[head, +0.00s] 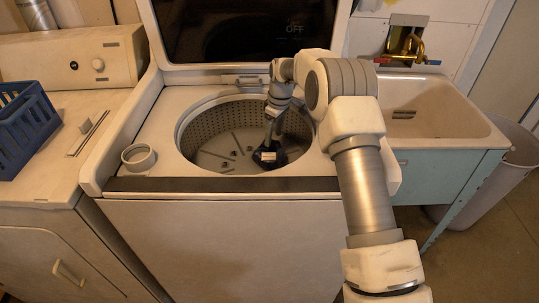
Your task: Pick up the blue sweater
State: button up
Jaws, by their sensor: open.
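My arm reaches over the front of the open top-loading washer (230,240) and bends down into its round drum (205,125). My gripper (268,145) is low inside the drum, right of its middle, and is open. At the arm's lower end is a small dark blue shape (268,156) with a pale patch, close to the drum floor. It may be the blue sweater, but I cannot tell it clearly from the gripper itself. The fingertips are too small and dark to make out, and whether they touch anything is hidden.
The drum rim surrounds the gripper, and the raised washer lid (225,30) stands behind. At left, a blue basket (25,125) sits on another white appliance (75,115).

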notch_tip(320, 180, down, 2)
jog(key=shift+f, duration=0.1)
grip_shut()
dwell(1.4)
